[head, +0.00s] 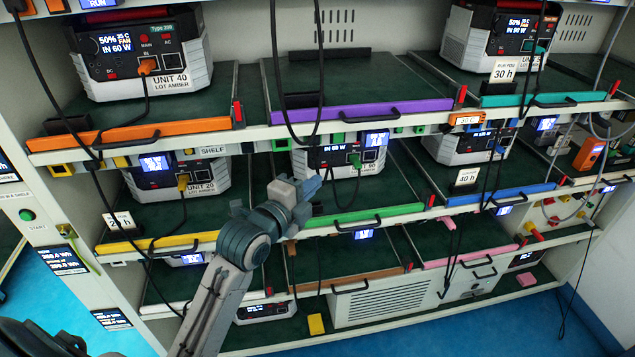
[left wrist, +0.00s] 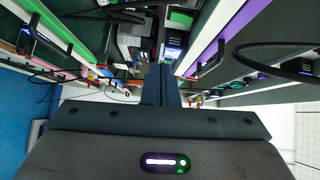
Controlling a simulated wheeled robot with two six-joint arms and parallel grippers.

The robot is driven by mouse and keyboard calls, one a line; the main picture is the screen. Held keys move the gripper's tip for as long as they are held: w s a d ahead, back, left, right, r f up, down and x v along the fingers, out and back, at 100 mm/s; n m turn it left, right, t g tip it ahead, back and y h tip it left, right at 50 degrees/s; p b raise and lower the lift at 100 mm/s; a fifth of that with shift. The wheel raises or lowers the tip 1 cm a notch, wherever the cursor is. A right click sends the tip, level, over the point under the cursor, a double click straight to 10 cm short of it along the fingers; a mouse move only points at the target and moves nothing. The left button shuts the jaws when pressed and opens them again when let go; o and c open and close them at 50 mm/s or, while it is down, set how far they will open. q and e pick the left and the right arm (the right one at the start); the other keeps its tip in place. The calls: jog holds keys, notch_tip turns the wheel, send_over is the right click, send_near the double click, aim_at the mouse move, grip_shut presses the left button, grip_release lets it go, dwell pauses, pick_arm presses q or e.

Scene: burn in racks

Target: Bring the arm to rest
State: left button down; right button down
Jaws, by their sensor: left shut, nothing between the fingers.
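My left arm rises from the bottom of the head view, and its gripper (head: 306,200) is in front of the middle of the rack, by the green-edged shelf tray (head: 365,216). In the left wrist view the gripper's dark fingers (left wrist: 161,85) are together, with nothing between them. I cannot tell in the head view how far the gripper stands from the tray edge. My right gripper does not show in either view.
The rack holds power units, such as unit 40 (head: 140,55) and unit 20 (head: 178,180). Black cables hang in front, one (head: 276,60) above my gripper. A purple-edged tray (head: 362,110) is above. Blue floor (head: 530,320) is clear at lower right.

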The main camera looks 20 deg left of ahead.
pick_arm(q)
jog(key=s+f+n+g+y, duration=0.2)
jog(key=s+f+n+g, duration=0.55)
jog(key=f, duration=0.65)
jog(key=s+a+f+n+g+y, duration=0.1)
jog(key=s+f+n+g, duration=0.35)
jog(key=s, duration=0.65)
jog(key=s+a+f+n+g+y, duration=0.1)
jog(key=s+a+f+n, duration=0.1)
jog(key=s+f+n, duration=0.7)
notch_tip(320, 180, down, 28)
jog(key=s+a+m+g, duration=0.2)
jog(key=s+a+f+g, duration=0.1)
jog(key=s+f, duration=1.7)
jog(key=f, duration=0.1)
jog(key=shift+s+a+f, duration=0.25)
jog(key=shift+s+a, duration=0.05)
jog(key=shift+s, duration=0.05)
